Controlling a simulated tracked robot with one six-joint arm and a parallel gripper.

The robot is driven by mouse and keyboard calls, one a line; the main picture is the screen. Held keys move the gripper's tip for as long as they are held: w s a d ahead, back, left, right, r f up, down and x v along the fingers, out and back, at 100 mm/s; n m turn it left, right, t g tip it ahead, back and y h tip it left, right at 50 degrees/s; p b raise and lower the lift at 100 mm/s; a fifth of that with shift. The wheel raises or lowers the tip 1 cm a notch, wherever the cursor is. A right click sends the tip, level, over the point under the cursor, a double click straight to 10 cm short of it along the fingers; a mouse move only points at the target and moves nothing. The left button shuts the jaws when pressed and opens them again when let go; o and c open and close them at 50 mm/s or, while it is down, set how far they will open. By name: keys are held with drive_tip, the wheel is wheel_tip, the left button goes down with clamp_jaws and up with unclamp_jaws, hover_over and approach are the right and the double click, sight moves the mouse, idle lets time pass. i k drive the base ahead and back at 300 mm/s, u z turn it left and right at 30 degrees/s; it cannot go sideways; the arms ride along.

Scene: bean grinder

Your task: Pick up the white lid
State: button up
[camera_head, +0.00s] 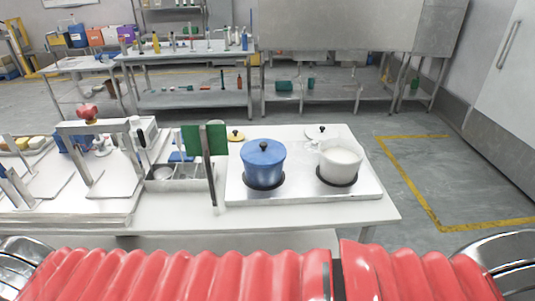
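The white lid (322,131) has a dark knob and lies flat on the table behind the white pot (340,164). The pot partly hides the lid's front edge. The white pot is uncovered, with something white inside, and stands on the right dark burner of a silver cooktop. A blue pot (263,166) with a blue lid on it stands on the left burner. A yellow lid (235,136) with a dark knob lies behind and left of the blue pot. My gripper is not in view.
A dark upright post with green panels (205,138) stands left of the cooktop. Beside it are a metal bin tray (180,178) and grey frames (97,150). Red ribbed parts of mine fill the bottom. Floor right of the table is clear.

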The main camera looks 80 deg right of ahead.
sight(315, 132)
drive_tip(key=z, duration=3.6)
